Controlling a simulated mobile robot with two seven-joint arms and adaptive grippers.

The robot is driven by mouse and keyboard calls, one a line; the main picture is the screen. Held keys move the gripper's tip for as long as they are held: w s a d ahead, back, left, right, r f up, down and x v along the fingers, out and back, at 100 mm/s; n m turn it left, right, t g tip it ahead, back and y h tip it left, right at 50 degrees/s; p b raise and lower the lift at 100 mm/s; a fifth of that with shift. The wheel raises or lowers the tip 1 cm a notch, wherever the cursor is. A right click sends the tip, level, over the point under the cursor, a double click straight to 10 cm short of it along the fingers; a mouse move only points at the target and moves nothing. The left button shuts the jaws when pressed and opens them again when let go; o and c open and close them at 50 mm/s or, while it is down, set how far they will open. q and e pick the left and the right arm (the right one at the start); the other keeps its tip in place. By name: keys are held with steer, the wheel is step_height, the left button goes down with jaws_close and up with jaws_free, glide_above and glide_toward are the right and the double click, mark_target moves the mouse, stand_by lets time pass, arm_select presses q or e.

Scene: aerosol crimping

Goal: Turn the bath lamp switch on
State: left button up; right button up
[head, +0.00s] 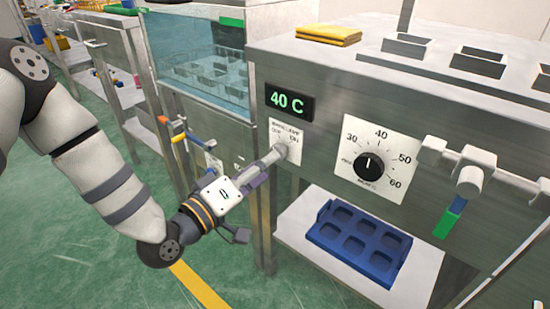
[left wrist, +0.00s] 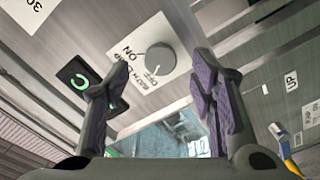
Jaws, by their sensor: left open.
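The bath lamp switch is a grey round knob (left wrist: 160,57) on a white plate (head: 287,130) marked BATH LAMP, OFF and ON, on the steel bath's front under the green 40 C display (head: 289,100). My left gripper (head: 266,166) is at the switch and partly covers it in the head view. In the left wrist view the gripper (left wrist: 161,72) is open, with purple-padded fingers on either side of the knob. I cannot tell whether they touch it or where the knob points. My right gripper is not in view.
A black temperature dial (head: 369,165) sits right of the switch. A grey pipe fitting with a green-tipped handle (head: 447,223) sticks out farther right. A blue tray (head: 355,245) lies on the shelf below. A glass-fronted tank (head: 200,65) stands to the left.

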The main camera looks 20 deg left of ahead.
mark_target(281, 151)
arm_select(q)
steer(key=x, duration=0.4)
steer(key=shift+w+d+b, duration=0.1)
steer(key=shift+w+b, duration=0.25)
steer(key=c, duration=1.2)
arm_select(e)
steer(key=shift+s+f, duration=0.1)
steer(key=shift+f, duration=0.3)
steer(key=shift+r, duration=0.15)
arm_select(q)
steer(key=shift+m+p, duration=3.8)
steer(key=shift+m, duration=2.1)
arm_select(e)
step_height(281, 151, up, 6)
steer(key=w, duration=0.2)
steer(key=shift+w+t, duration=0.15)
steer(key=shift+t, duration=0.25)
arm_select(q)
steer(key=shift+o, duration=0.3)
steer(key=shift+f, duration=0.1)
